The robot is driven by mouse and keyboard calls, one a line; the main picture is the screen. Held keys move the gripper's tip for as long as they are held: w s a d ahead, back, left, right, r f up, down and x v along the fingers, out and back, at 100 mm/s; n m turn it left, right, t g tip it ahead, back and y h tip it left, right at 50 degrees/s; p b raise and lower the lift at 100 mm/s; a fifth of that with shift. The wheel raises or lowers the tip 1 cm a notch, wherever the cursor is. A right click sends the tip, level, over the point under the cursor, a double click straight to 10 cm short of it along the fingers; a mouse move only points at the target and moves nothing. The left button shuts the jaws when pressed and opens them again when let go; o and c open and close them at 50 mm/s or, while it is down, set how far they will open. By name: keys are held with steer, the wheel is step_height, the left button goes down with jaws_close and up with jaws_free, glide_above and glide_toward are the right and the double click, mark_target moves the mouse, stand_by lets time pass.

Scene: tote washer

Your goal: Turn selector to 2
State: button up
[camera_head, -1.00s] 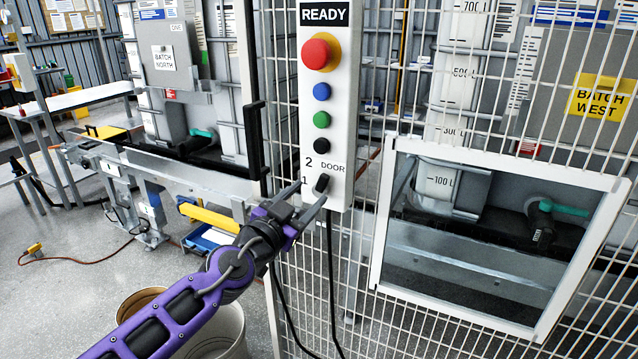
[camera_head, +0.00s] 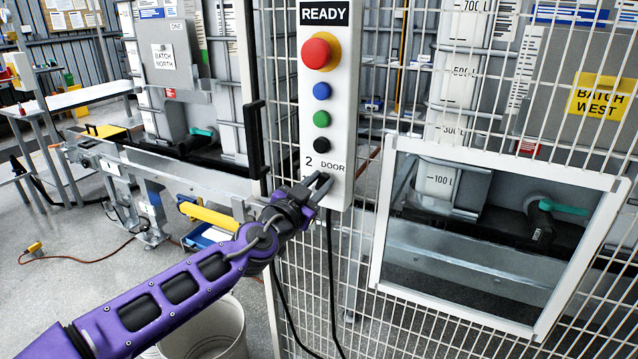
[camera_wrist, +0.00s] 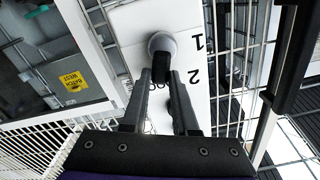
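The selector is a small black knob at the bottom of the white control panel (camera_head: 341,100), under the DOOR label. In the wrist view the selector (camera_wrist: 162,66) has a round grey collar and sits between my two fingertips. The printed 1 (camera_wrist: 198,43) and 2 (camera_wrist: 194,76) are to its right there. My gripper (camera_head: 323,184) is closed in around the knob; its fingers (camera_wrist: 161,78) lie along both sides, with little or no gap visible. In the head view the fingers hide most of the knob and the 1. I cannot tell which number the knob points at.
Above the selector are a red mushroom button (camera_head: 317,53) and blue, green and black buttons. A READY sign (camera_head: 325,13) tops the panel. White wire fence surrounds it, with a framed window (camera_head: 378,240) at right. Dark cables hang below the panel.

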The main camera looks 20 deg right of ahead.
jaws_close()
steer(key=shift+n, duration=0.3)
steer(key=shift+w+a+r+n+p, duration=0.1)
steer(key=shift+w+n+p, duration=0.1)
steer(key=shift+n, duration=0.25)
steer(key=shift+w+a+r+n+p, duration=0.1)
steer(key=shift+n+p, duration=0.05)
steer(key=shift+n, duration=0.3)
steer(key=shift+w+a+f+n+p, duration=0.15)
steer(key=shift+w+a+n+p, duration=0.15)
steer(key=shift+n, duration=1.1)
steer(key=shift+w+a+f+n+p, duration=0.1)
steer(key=shift+w+a+n+p, duration=0.15)
steer(key=shift+n, duration=1.15)
steer(key=shift+w+a+f+n+p, duration=0.15)
steer(key=shift+w+a+n+p, duration=0.15)
steer(key=shift+n, duration=1.1)
steer(key=shift+d, duration=0.1)
steer(key=o, duration=0.6)
jaws_free()
steer(key=shift+o, duration=0.2)
